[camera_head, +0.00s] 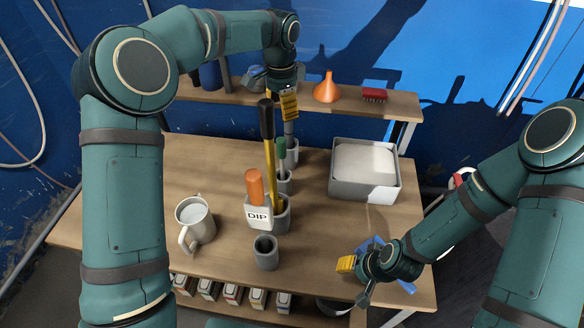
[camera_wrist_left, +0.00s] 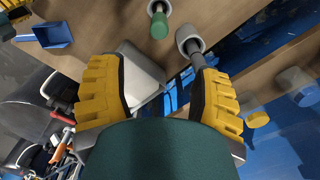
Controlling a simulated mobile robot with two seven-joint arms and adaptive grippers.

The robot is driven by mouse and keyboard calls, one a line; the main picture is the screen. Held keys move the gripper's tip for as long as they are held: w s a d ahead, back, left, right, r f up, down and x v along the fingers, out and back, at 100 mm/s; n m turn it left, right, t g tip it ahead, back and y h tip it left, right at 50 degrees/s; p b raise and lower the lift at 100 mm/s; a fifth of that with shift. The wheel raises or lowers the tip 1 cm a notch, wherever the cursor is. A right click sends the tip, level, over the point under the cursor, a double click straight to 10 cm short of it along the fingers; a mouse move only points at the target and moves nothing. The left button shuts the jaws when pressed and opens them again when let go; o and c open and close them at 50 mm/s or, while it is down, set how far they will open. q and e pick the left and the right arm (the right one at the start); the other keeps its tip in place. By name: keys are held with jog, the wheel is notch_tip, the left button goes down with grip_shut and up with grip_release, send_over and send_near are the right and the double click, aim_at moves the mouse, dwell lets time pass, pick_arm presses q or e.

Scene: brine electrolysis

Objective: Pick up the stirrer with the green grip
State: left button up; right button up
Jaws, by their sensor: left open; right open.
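The stirrer with the green grip (camera_head: 281,150) stands upright in a small grey holder (camera_head: 284,187) near the middle of the table. In the left wrist view its green grip (camera_wrist_left: 159,27) is at the top, beyond my fingertips and not between them. My left gripper (camera_head: 289,104) is open above and behind it, by the rear shelf. In the left wrist view, the yellow-padded fingers of my left gripper (camera_wrist_left: 160,78) are spread. A grey rod (camera_wrist_left: 197,62) in another holder (camera_wrist_left: 189,38) shows close to the right finger; contact is unclear. My right gripper (camera_head: 355,278) is open at the front right.
A tall black-handled yellow rod (camera_head: 267,120) stands in a pot just in front of the stirrer, beside the DIP bottle (camera_head: 258,214). A mug (camera_head: 195,222), an empty grey cup (camera_head: 266,252) and a grey box (camera_head: 364,193) stand around. The shelf (camera_head: 220,95) holds an orange funnel (camera_head: 327,89).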

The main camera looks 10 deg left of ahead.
aim_at(281, 139)
pick_arm(q)
jog(key=f, duration=1.3)
jog(key=shift+s+a+f+b, duration=0.2)
jog(key=shift+s+f+b, duration=0.1)
jog(key=shift+f, duration=0.05)
grip_shut()
